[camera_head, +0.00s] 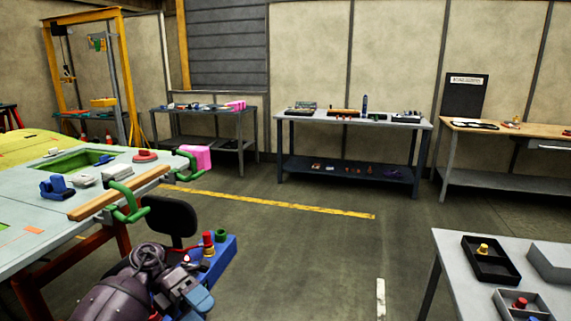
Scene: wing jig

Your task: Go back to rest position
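My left arm comes in at the bottom left, dark and folded. The gripper end (182,291) shows grey and blue parts close to a blue tray or block (224,258). I cannot tell whether its fingers are open or shut, or whether it touches the blue piece. My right gripper is not in view.
A wing jig table (25,253) with green clamps and a wooden bar (120,193) stands at left. A black chair (170,215) is beside it. A grey table (450,262) with black trays is at bottom right. Benches line the back wall. The middle floor is clear.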

